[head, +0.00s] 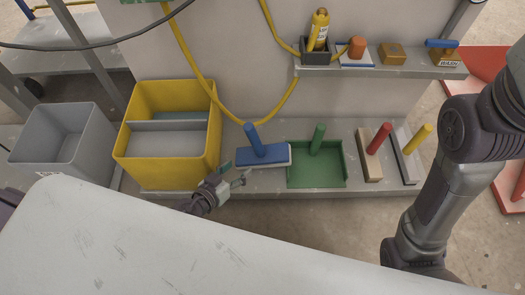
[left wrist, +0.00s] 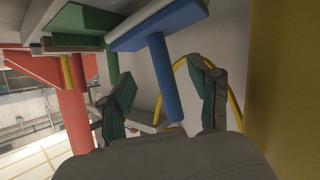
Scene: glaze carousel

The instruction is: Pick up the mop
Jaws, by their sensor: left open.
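The mop (head: 264,153), with a flat blue head, a pale pad under it and an upright blue handle, rests on the low grey shelf. My left gripper (head: 241,178) is open just in front of and to the left of the mop head in the head view. In the left wrist view, the mop's blue handle (left wrist: 165,82) shows in the gap between the two green-padded fingers (left wrist: 165,98). I cannot tell whether the handle is between the fingers or beyond them. My right arm shows at the right, but its gripper is out of sight.
A yellow divided bucket (head: 135,163) and a grey bin (head: 62,140) stand left of the mop. A green dustpan (head: 330,177), a red-handled brush (head: 371,160) and a yellow-handled tool (head: 410,150) stand to its right. A white tabletop (head: 150,250) fills the foreground.

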